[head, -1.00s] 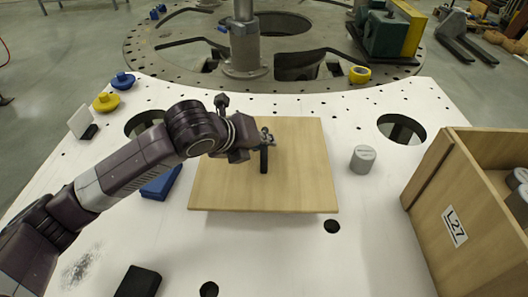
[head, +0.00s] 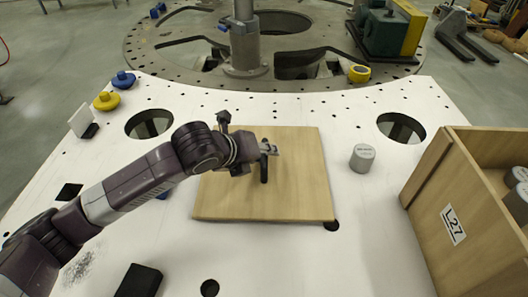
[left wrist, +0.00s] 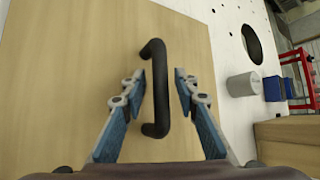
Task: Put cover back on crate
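The cover is a flat light-wood board (head: 300,185) with a black bar handle (head: 264,168). It appears to lie flat on the white plate in the head view. The open wooden crate (head: 440,205), labelled L27, stands at the right with grey cylinders (head: 518,198) inside. My left gripper (head: 268,149) is at the handle, above the board. In the left wrist view the two fingers (left wrist: 164,72) are spread, with the handle (left wrist: 155,90) between them, nearer the left finger. A gap shows at the right finger. My right gripper is not in view.
A grey cylinder (head: 362,158) stands on the white plate (head: 385,235) between board and crate. A black block (head: 138,281) sits at the front left. Round holes (head: 401,128) open in the plate. Yellow (head: 106,101) and blue (head: 123,80) items lie at the far left edge.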

